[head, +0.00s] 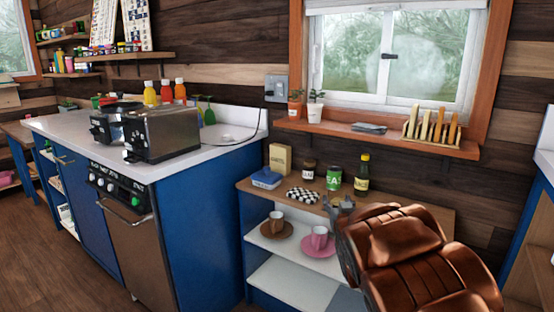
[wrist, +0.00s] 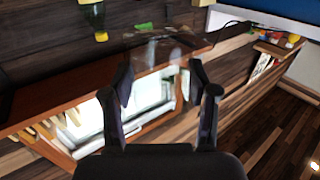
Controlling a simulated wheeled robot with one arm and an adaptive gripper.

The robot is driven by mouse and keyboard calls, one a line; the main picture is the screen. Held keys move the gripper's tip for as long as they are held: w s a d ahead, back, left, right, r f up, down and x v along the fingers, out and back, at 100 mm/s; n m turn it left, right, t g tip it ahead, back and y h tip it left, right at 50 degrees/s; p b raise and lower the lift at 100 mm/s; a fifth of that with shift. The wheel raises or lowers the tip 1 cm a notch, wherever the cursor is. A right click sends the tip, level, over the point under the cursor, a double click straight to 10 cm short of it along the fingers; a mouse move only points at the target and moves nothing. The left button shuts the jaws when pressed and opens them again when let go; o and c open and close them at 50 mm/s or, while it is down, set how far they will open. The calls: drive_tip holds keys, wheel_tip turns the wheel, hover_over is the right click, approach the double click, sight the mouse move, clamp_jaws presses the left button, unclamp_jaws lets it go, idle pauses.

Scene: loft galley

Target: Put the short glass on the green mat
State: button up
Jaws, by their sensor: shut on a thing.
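My gripper (head: 338,203) is just above the brown shelf top in the head view, near its front edge. In the wrist view my gripper (wrist: 160,75) has its two fingers on either side of a clear, see-through thing that looks like the short glass (wrist: 158,46). It is shut on it. The glass is hard to make out, and I cannot pick it out in the head view. I cannot make out the green mat in either view. A small green patch (wrist: 145,27) shows beyond the glass; I cannot tell what it is.
On the shelf top (head: 428,213) stand a dark bottle (head: 362,173), a green can (head: 334,178), a jar (head: 309,169), a checkered item (head: 302,195) and a blue box (head: 267,178). Cups on saucers sit below. A toaster (head: 160,133) stands on the left counter. My arm hides the shelf's right part.

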wheel_tip(320, 180, up, 24)
drive_tip(key=p, duration=2.2)
drive_tip(key=shift+f, duration=0.25)
